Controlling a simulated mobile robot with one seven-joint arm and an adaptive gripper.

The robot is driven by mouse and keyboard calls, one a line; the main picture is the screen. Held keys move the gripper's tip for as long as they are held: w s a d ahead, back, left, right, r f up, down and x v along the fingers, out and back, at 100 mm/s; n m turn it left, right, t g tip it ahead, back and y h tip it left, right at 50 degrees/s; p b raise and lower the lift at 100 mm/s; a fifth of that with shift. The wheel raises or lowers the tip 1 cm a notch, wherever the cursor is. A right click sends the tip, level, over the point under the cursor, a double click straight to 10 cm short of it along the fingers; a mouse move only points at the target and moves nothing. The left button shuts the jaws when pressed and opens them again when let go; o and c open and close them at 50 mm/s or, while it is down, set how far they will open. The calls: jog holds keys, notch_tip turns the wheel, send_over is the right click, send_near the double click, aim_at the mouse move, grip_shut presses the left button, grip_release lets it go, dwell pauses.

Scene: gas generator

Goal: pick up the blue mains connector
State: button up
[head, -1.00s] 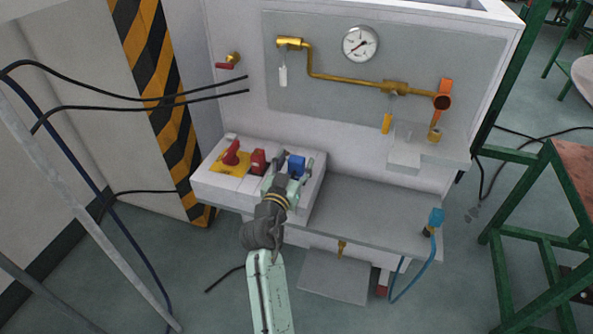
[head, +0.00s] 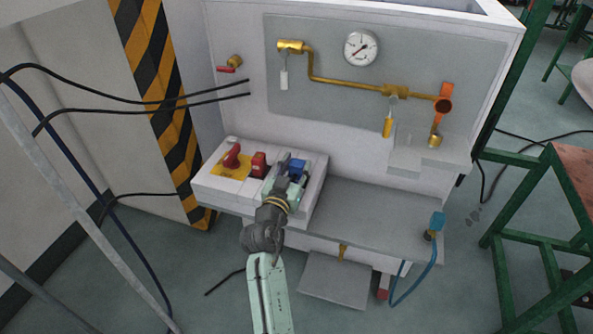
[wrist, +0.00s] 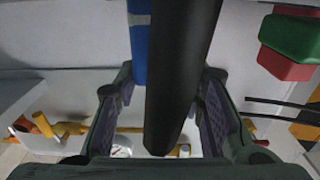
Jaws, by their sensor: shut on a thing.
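The blue mains connector (head: 297,166) is at the right part of the white control box, and my gripper (head: 289,171) is around it. In the wrist view a blue body (wrist: 139,45) with a pale band shows beside a thick black cylinder (wrist: 180,70), which runs down between the fingers. My gripper (wrist: 160,115) has a finger on each side and is shut on the connector. The black cylinder hides part of the grip. The connector's lower end is hidden by my gripper in the head view.
Left of the connector on the control box (head: 215,190) are a red rotary switch (head: 232,157) on a yellow plate and a red switch (head: 259,162). Another blue fitting (head: 437,221) with a blue hose is at the lower right. Brass piping (head: 345,80) is above.

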jog(key=shift+r, duration=0.5)
notch_tip(320, 180, up, 2)
jog(key=shift+r+b, duration=0.1)
jog(key=shift+b, duration=0.25)
jog(key=d+r+v, duration=0.2)
jog(key=v, duration=1.3)
jog(key=shift+s, duration=0.75)
